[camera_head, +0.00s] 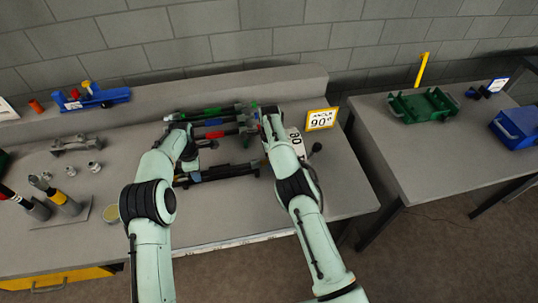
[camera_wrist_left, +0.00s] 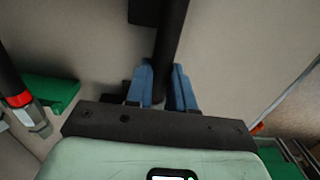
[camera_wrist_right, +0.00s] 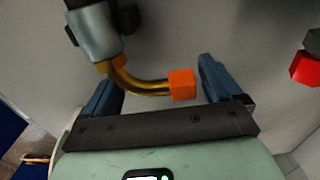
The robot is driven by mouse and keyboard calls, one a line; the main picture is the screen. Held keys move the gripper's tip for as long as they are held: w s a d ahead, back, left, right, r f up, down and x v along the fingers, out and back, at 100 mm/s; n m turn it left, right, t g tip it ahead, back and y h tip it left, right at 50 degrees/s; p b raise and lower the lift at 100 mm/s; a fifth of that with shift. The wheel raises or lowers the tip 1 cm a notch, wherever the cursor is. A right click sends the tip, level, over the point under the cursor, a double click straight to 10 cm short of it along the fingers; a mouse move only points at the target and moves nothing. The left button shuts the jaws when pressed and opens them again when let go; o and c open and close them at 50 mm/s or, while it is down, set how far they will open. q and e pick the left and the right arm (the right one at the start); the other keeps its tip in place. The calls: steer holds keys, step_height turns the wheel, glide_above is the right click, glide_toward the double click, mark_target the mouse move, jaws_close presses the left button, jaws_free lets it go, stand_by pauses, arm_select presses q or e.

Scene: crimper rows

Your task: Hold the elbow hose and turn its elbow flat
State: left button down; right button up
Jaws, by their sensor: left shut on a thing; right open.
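The elbow hose shows in the left wrist view as a black hose (camera_wrist_left: 172,38) between the blue fingers of my left gripper (camera_wrist_left: 166,88), which is shut on it. In the right wrist view its other end has a grey metal fitting (camera_wrist_right: 95,32) and a bent brass elbow (camera_wrist_right: 132,84) with an orange tip (camera_wrist_right: 181,84). My right gripper (camera_wrist_right: 160,88) is open, one finger on each side of the elbow, with a clear gap beside the orange tip. In the head view both grippers are at the hose rows, and my arms partly hide them.
Other hoses with green (camera_head: 210,112) and black (camera_head: 215,173) parts lie in rows on the bench. A yellow-framed 90° sign (camera_head: 321,119) stands to their right. A blue tool (camera_head: 92,98) and several metal fittings are at left. A second table holds a green tray (camera_head: 424,105).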

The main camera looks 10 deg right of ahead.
step_height(320, 180, up, 7)
steer(key=shift+r, duration=0.2)
stand_by(0.4)
arm_select(q)
steer(key=c, duration=0.9)
jaws_free()
